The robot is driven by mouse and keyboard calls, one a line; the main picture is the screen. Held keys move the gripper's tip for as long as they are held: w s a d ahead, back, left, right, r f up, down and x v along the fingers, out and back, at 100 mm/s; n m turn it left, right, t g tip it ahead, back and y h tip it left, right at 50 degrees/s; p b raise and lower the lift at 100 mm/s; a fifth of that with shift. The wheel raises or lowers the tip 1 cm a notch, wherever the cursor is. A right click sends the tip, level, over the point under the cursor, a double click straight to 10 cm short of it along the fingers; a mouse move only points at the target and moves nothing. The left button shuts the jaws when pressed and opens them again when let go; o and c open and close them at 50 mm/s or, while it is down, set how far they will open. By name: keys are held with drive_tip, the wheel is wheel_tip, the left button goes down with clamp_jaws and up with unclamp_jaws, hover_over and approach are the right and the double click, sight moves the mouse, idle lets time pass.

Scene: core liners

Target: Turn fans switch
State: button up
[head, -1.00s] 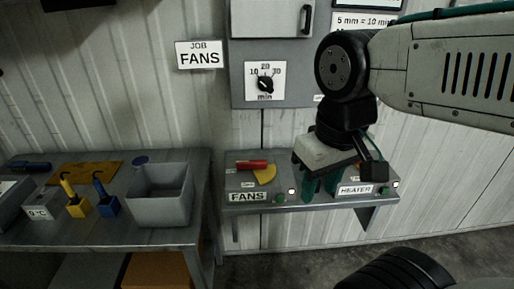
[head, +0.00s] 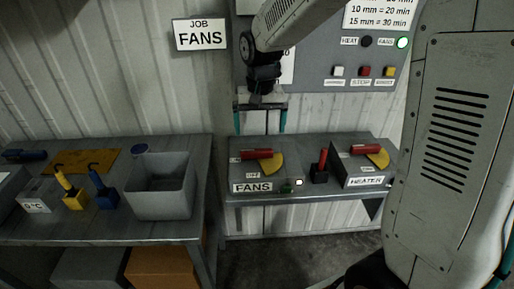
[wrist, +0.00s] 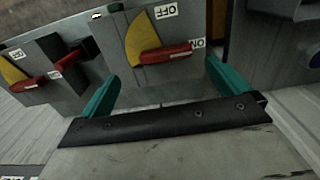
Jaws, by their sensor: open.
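The fans switch box (head: 240,176) stands on the shelf under the panel, with a FANS label on its front. Its red handle (head: 257,154) lies sideways beside a yellow sector (head: 270,164). In the wrist view the picture is upside down; the fans handle (wrist: 165,53) points at the ON label, with the OFF label further round the yellow sector (wrist: 141,38). My gripper (head: 260,128) is open and empty above the fans box, fingers pointing down. In the wrist view its teal fingers (wrist: 160,88) are spread either side of the handle's line, apart from it.
The heater box (head: 345,175) with its own red handle stands to the right. A black block with an upright red handle (head: 320,168) stands between the boxes. A grey bin (head: 160,212) and yellow and blue tools are on the left table. A button panel (head: 345,85) is behind.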

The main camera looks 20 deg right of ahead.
sight(256, 150)
drive_tip(key=shift+w+a+f, duration=0.1)
drive_tip(key=shift+w+f, duration=0.8)
drive_tip(key=shift+f, duration=0.1)
wheel_tip(256, 150, down, 8)
drive_tip(key=shift+r, duration=0.2)
drive_tip(key=c, duration=1.1)
drive_tip(key=shift+a, duration=0.1)
